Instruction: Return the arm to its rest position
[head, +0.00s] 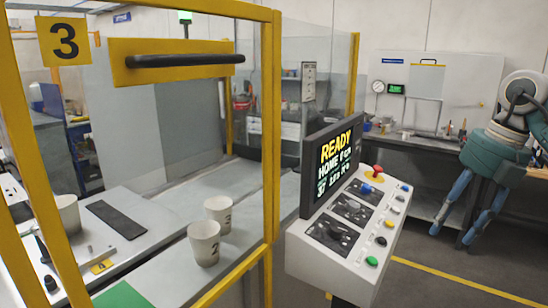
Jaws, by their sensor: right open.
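My right arm comes in at the right edge. Its gripper (458,226) hangs with its two blue fingers pointing down, spread apart, with nothing between them. It is to the right of the control console (346,238), clear of it in the picture, with the back workbench behind. The console has a dark screen (337,161) that reads "READY" and "HOME", with smaller text I cannot read surely. A red knob (377,171) and several coloured buttons are on its sloped panel. My left gripper is not in view.
A yellow-framed cell (268,130) marked 3 (68,40) fills the left. Inside are paper cups (205,242) (218,212) (66,212), a dark pad (116,219) and a green mat (122,297). A workbench (420,143) stands behind. The floor (455,266) right of the console is clear.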

